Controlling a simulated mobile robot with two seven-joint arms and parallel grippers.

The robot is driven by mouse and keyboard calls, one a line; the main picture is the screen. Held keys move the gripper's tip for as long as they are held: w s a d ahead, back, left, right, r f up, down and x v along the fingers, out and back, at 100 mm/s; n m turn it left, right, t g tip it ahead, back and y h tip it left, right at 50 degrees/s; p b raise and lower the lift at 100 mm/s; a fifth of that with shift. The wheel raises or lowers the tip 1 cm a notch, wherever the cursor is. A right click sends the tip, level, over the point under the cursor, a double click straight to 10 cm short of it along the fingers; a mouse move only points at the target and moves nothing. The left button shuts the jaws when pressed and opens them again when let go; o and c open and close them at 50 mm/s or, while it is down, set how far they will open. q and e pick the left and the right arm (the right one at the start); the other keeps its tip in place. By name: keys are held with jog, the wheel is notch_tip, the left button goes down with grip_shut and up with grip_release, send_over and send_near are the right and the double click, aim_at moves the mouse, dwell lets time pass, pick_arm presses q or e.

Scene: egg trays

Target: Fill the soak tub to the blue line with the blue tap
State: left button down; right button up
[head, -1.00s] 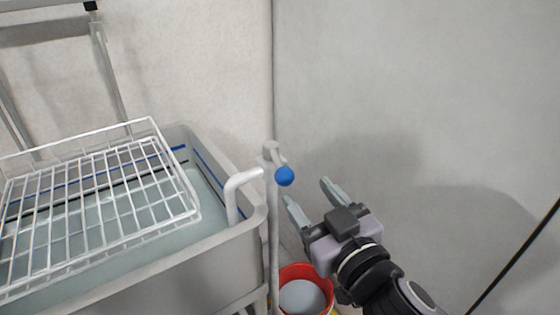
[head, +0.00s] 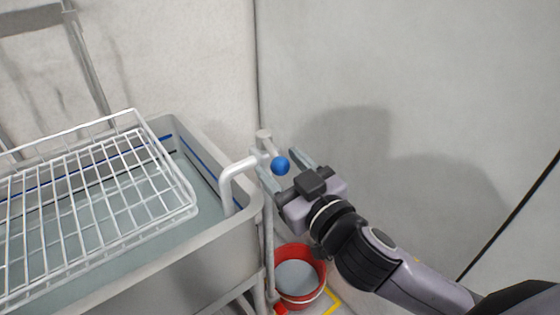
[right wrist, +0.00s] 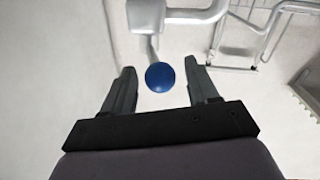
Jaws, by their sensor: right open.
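The grey soak tub (head: 222,238) stands at the left in the head view, with water (head: 70,228) in it. A blue line (head: 200,158) runs along its inner wall, above the water surface. A white spout bends over the tub's right rim from the tap post. The blue tap knob (head: 281,166) sits on a short lever there. My right gripper (head: 283,160) is open with its fingers on either side of the knob. In the right wrist view the knob (right wrist: 160,77) lies between the fingertips, with gaps on both sides. My left gripper is not in view.
A white wire rack (head: 100,190) lies across the tub top. A red bucket (head: 322,272) with grey contents stands on the floor below the tap, by a yellow floor line (head: 333,303). Walls close in behind and to the right of the tap.

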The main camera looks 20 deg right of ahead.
jog(key=shift+w+a, duration=0.15)
jog(key=shift+w, duration=0.4)
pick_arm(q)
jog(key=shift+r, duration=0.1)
